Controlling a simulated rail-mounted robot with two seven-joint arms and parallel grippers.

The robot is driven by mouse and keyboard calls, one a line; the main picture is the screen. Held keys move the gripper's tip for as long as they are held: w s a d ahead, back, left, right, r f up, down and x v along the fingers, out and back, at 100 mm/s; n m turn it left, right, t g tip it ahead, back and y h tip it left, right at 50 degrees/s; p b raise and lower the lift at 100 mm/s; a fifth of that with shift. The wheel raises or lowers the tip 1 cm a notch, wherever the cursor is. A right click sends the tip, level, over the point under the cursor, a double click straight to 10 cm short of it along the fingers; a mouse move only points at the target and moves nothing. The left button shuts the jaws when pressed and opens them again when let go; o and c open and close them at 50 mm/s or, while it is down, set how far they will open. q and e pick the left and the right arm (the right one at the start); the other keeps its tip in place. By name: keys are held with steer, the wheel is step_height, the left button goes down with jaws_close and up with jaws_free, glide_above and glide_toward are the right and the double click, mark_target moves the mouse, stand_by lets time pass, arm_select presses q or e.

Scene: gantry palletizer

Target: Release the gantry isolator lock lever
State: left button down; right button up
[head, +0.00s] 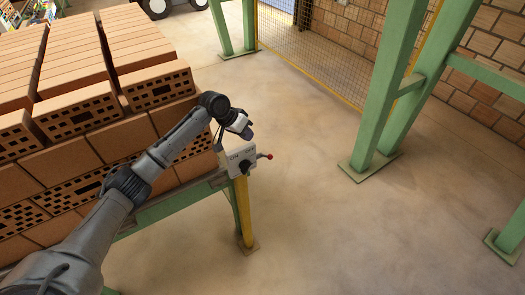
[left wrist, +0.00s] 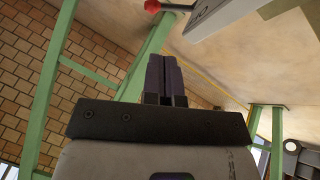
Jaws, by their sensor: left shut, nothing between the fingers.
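The isolator box (head: 241,160) is a light grey box with a dark round part on its front, on top of a yellow post (head: 244,210). The lever's red knob (head: 266,156) sticks out to the right of the box on a short stem. My left gripper (head: 247,133) is just above the box, apart from the knob. In the left wrist view its dark fingers (left wrist: 164,78) are together and empty. The red knob (left wrist: 152,6) is beyond the fingertips at the top edge, and part of the box (left wrist: 230,14) shows at upper right. My right gripper is out of view.
A large stack of bricks (head: 85,165) on a green frame (head: 170,207) fills the left, close to my left arm. Green posts (head: 385,90) and a yellow mesh fence (head: 310,60) stand to the right. The floor (head: 320,220) right of the box is clear.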

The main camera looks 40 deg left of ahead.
arm_select(q)
steer(key=shift+d+f, duration=0.1)
glide_above(266, 156)
steer(key=s, duration=0.2)
step_height(266, 156, down, 7)
steer(key=shift+w+a+f, duration=0.25)
steer(key=shift+a+f, duration=0.05)
steer(key=shift+f, duration=0.4)
steer(key=shift+p, duration=0.35)
